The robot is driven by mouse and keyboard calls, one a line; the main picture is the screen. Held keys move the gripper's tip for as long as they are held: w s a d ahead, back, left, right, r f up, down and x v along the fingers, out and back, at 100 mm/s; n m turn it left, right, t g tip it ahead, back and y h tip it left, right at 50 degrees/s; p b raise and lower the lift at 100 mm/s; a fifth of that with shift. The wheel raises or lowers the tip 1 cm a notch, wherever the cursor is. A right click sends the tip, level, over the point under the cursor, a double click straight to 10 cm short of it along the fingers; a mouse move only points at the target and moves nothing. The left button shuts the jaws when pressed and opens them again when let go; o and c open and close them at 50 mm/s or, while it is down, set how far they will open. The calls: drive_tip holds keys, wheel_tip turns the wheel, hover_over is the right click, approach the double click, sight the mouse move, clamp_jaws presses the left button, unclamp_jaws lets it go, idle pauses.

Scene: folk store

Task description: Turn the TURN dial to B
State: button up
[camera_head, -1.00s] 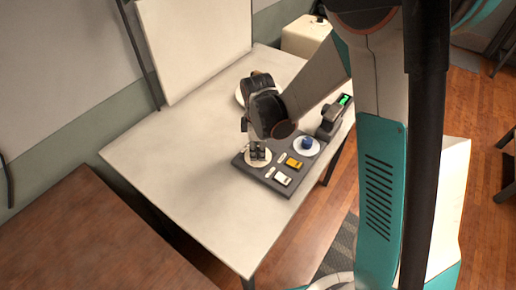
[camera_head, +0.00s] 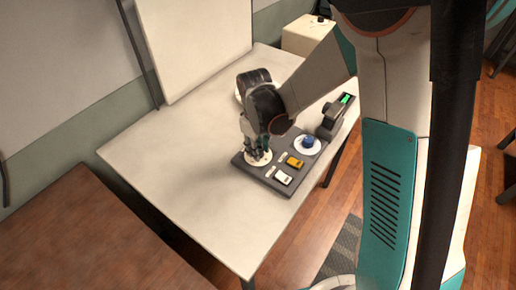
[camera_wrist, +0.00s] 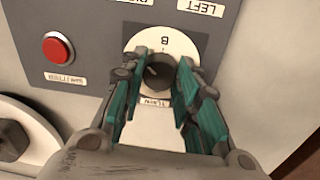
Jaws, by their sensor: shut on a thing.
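The TURN dial is a dark round knob (camera_wrist: 159,77) on a white disc (camera_wrist: 190,46), with a B above the knob and a TURN label (camera_wrist: 155,101) below it in the wrist view. A light mark shows on the knob's left part; its exact heading is hard to tell. My gripper (camera_wrist: 162,66) is shut on the knob, one teal finger on each side. In the head view my gripper (camera_head: 258,152) points down onto the white disc (camera_head: 253,162) at the left end of the dark panel (camera_head: 267,181), hiding the knob.
A lever unit (camera_head: 329,121) with a green strip stands behind. A red button (camera_wrist: 57,48) is beside the dial. The left tabletop is clear.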

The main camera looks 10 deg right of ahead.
drive_tip(key=m, duration=0.5)
drive_tip(key=shift+m+b, duration=0.3)
drive_tip(key=shift+b, duration=0.1)
drive_tip(key=shift+m+g, duration=0.3)
drive_tip(key=shift+m, duration=1.9)
drive_tip(key=shift+w, duration=0.1)
drive_tip(key=o, duration=1.1)
drive_tip(key=r, duration=1.2)
drive_tip(key=shift+a, duration=0.35)
